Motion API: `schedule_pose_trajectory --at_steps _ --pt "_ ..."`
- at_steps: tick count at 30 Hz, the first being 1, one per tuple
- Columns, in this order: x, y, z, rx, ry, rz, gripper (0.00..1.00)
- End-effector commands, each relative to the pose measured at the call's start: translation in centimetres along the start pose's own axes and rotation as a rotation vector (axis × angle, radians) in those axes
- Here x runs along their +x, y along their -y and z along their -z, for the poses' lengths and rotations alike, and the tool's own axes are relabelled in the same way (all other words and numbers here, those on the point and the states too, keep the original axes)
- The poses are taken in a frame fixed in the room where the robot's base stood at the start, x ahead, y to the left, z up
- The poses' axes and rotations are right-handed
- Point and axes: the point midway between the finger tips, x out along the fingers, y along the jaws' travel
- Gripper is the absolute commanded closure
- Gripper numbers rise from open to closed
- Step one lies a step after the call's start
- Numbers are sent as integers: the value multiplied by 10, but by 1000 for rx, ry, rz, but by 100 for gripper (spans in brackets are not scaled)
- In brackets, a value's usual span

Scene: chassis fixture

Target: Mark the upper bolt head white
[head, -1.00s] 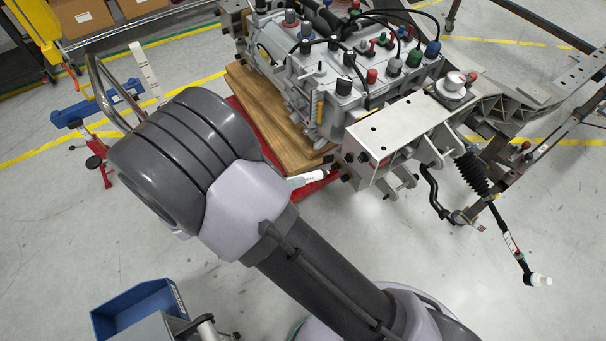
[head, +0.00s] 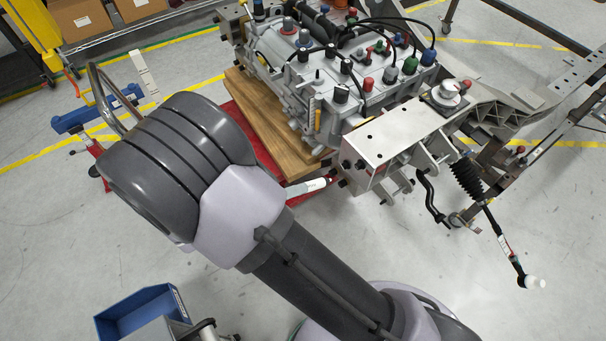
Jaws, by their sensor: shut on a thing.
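A pale grey bracket (head: 385,142) sticks out at the front of the chassis. Dark bolt heads show on its left end face: an upper one (head: 346,164) and a lower one (head: 342,183). They are small, and I cannot make out any white mark on the upper one. A white marker (head: 307,187) pokes out from behind my arm, its tip pointing right, close to the lower bolt head in the picture. I cannot tell whether it touches anything. My gripper and the marker's rear end are hidden behind my arm.
The engine block (head: 350,75) with coloured caps and hoses stands behind the bracket, by wooden boards (head: 262,120) and a red base. A black bellows rod (head: 468,175) hangs at the right. A blue bin (head: 140,305) is at lower left. Open floor lies in front.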

Motion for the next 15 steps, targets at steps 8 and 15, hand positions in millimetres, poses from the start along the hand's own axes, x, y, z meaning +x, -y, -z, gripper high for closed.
schedule_pose_trajectory --at_steps 8,15 --pt "-18 -53 -14 -487 -7 1 100" --pt "-2 -56 -14 -501 -5 1 100"
